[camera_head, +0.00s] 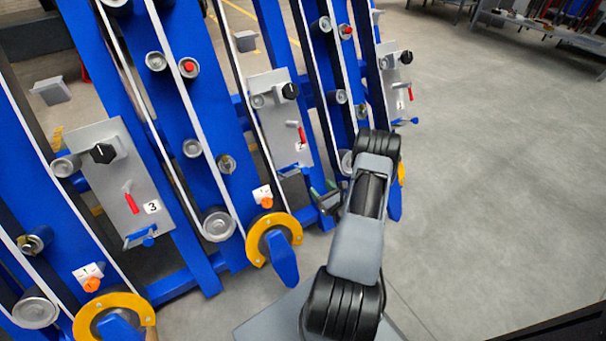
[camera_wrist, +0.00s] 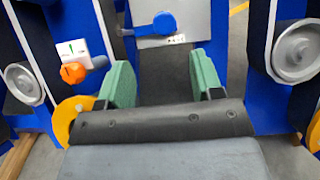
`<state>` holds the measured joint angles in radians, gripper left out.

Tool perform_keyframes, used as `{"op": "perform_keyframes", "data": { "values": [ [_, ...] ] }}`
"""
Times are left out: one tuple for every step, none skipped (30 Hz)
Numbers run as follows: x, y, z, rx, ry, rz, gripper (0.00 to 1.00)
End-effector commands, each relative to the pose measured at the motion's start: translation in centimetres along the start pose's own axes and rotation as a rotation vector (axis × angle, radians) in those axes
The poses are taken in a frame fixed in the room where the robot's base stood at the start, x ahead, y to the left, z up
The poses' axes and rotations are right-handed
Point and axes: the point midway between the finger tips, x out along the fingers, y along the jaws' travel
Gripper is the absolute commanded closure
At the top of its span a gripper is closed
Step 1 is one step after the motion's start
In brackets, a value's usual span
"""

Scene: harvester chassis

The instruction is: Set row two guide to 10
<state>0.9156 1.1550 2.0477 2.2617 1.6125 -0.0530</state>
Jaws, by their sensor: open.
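The grey row two plate (camera_head: 281,118), marked 2, has a black knob (camera_head: 290,91), a red handle (camera_head: 302,134) and a blue lever (camera_head: 290,173) at its lower edge. A blue knob or lever (camera_wrist: 164,23) on a grey plate shows ahead in the wrist view, with a small scale (camera_wrist: 176,39) too blurred to read. An orange knob (camera_head: 266,203) on a white scale card (camera_head: 262,193) is left of my gripper. It also shows in the wrist view (camera_wrist: 73,72). My gripper (camera_wrist: 162,78) is open and empty, its green fingers apart, below the plate.
Blue posts, white belts and metal rollers (camera_head: 217,224) flank the plate. A yellow ring (camera_head: 272,240) with a blue arm is at lower left. Similar plates marked 3 (camera_head: 122,182) and 1 (camera_head: 396,84) stand either side. Open grey floor (camera_head: 490,180) lies right.

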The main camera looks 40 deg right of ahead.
Motion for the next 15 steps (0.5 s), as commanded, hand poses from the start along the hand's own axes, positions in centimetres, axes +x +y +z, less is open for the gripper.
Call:
{"op": "perform_keyframes", "data": {
  "values": [
    [0.2,-0.2,-0.6,0.003,0.001,-0.013,0.4],
    [0.5,-0.3,-0.7,0.003,0.001,-0.017,0.4],
    [0.9,-0.3,-0.8,0.004,0.002,-0.019,0.4],
    [1.4,-0.3,-0.8,0.004,0.002,-0.021,0.4],
    [1.9,-0.3,-0.8,0.004,0.001,-0.02,0.4],
    [2.6,-0.3,-0.7,0.003,0.0,-0.019,0.4],
    [3.2,-0.3,-0.7,0.002,0.0,-0.019,0.4],
    [3.9,-0.3,-0.8,0.002,0.0,-0.018,0.4],
    [4.6,-0.3,-0.7,0.002,0.0,-0.018,0.4],
    [5.3,-0.3,-0.7,0.003,-0.001,-0.017,0.4],
    [5.8,-0.4,-0.8,0.003,0.0,-0.018,0.4],
    [6.6,-0.4,-0.8,0.003,0.0,-0.018,0.4],
    [7.2,-0.4,-0.8,0.002,0.0,-0.017,0.4],
    [7.7,-0.4,-0.8,0.004,0.0,-0.019,0.4],
    [8.4,-0.4,-0.8,0.004,0.0,-0.018,0.4]
  ]
}}
